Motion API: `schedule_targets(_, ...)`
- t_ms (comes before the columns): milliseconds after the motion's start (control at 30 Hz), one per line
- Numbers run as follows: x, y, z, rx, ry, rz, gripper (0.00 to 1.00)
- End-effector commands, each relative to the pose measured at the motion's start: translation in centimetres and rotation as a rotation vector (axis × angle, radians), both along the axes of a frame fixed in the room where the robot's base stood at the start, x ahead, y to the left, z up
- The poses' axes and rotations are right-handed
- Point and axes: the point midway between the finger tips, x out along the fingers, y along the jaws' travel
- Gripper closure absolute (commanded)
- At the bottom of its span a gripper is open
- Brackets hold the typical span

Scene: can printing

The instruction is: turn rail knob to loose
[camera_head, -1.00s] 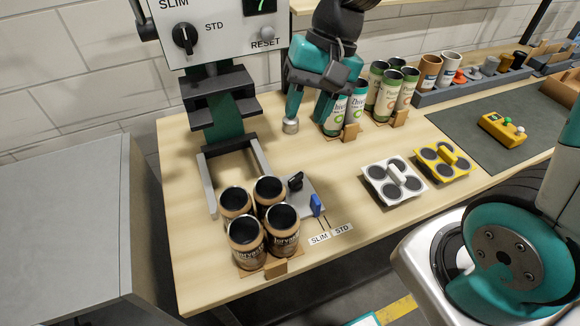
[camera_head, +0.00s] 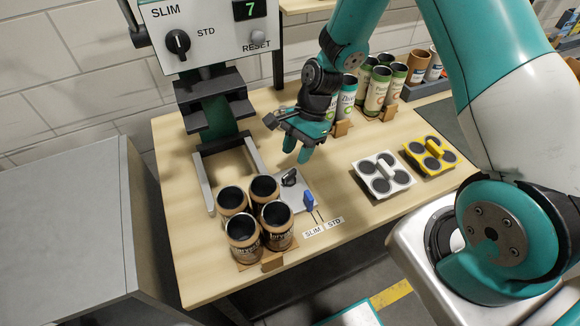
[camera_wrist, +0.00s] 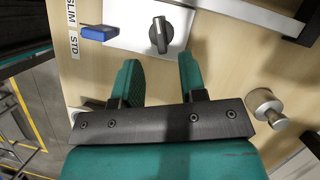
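The black rail knob (camera_head: 290,178) sits on a grey plate (camera_head: 297,196) in front of the press. In the wrist view the knob (camera_wrist: 160,35) shows as a dark bar handle, nearly upright in the picture, on the metal plate (camera_wrist: 180,12). My gripper (camera_head: 298,152) is open and empty, above and behind the knob in the head view. In the wrist view my fingertips (camera_wrist: 158,66) are apart, and the knob appears beyond them, roughly in line with the gap. No contact with the knob shows. No loose or tight marking is legible.
A blue tab (camera_head: 309,201) stands beside the plate, near the SLIM/STD label (camera_head: 323,228). Several brown cans (camera_head: 243,232) stand left of it. A white can carrier (camera_head: 384,190) and a yellow one (camera_head: 447,166) lie to the right. A silver peg (camera_wrist: 265,108) shows in the wrist view.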

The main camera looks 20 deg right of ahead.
Motion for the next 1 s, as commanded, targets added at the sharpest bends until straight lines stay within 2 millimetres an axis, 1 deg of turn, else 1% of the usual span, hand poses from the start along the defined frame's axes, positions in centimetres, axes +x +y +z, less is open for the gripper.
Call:
schedule_targets(100,-0.5,1.0,-2.2,0.0,0.005,0.003,0.62)
schedule_targets(200,-0.7,1.5,-3.7,0.0,0.003,0.002,0.62)
schedule_targets(300,-0.8,1.9,-4.8,0.001,0.001,0.001,0.62)
schedule_targets(500,-0.9,2.3,-5.8,0.0,-0.001,0.001,0.62)
schedule_targets(733,-0.9,2.3,-5.8,0.0,-0.001,0.001,0.62)
schedule_targets(900,-0.9,2.3,-5.8,0.0,-0.001,0.001,1.0)
schedule_targets(1000,-0.9,2.3,-5.8,0.0,-0.001,0.001,1.0)
